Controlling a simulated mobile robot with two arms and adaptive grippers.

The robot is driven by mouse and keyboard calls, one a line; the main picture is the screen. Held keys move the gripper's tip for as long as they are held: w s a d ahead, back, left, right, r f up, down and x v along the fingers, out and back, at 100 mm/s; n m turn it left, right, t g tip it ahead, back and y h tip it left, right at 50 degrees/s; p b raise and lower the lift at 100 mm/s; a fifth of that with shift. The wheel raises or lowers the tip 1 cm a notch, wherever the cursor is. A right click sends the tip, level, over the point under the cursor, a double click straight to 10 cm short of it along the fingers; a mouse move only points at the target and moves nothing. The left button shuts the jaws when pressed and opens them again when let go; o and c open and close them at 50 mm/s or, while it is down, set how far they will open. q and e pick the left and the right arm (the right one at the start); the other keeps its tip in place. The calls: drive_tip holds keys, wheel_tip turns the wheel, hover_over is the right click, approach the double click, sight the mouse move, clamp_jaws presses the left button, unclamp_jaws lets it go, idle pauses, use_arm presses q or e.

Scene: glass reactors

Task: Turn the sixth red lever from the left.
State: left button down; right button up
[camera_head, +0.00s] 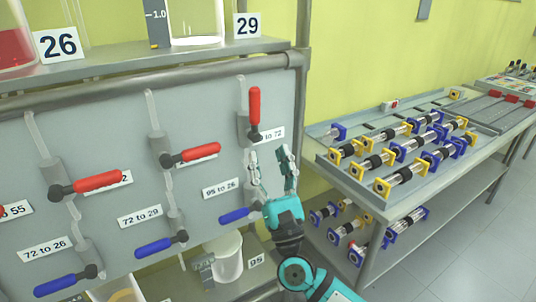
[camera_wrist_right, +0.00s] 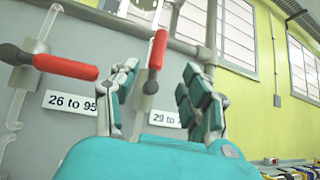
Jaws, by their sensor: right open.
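Red levers show on the grey panel (camera_head: 110,130) in the head view. The rightmost red lever (camera_head: 254,105) stands upright above a label ending in "to 72". A second red lever (camera_head: 200,152) and a third (camera_head: 98,181) lie nearly level, and another is cut off at the left edge. The full row is not in view, so I cannot count which is sixth. My right gripper (camera_head: 271,160) is open and empty, below and right of the upright lever. In the right wrist view, the upright lever (camera_wrist_right: 158,48) shows between the open fingers (camera_wrist_right: 160,85). My left gripper is not in view.
Blue levers (camera_head: 155,247) sit lower on the panel. A shelf (camera_head: 150,65) with glass vessels runs above it, with a metal pipe (camera_head: 150,80) underneath. A bench (camera_head: 350,185) with several glass-tube fittings stands to the right. A white bucket (camera_head: 228,257) is below the panel.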

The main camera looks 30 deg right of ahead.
drive_tip(key=m+g+h+p, duration=0.65)
drive_tip(key=h+p, duration=0.25)
drive_tip(key=p, duration=0.4)
approach(253, 104)
wheel_tip(253, 104, up, 3)
drive_tip(key=s+d, duration=0.1)
drive_tip(key=d, duration=0.1)
drive_tip(key=s+a+r+g+p, duration=0.2)
drive_tip(key=s+a+g+p, duration=0.1)
drive_tip(key=a+g+p, duration=0.6)
drive_tip(key=w+d+b, duration=0.2)
drive_tip(key=w+d, duration=0.1)
drive_tip(key=w+d+t+b, duration=0.1)
drive_tip(key=w+d+b, duration=0.1)
drive_tip(key=w+d, duration=0.2)
drive_tip(key=w+d+t+b, duration=0.1)
drive_tip(key=w+d, duration=0.3)
drive_tip(key=shift+w+d+n+t+y+b, duration=0.25)
drive_tip(key=shift+y+b, duration=0.05)
drive_tip(key=shift+b, duration=0.1)
drive_tip(key=shift+w+d, duration=0.45)
drive_tip(key=shift+r, duration=0.1)
clamp_jaws()
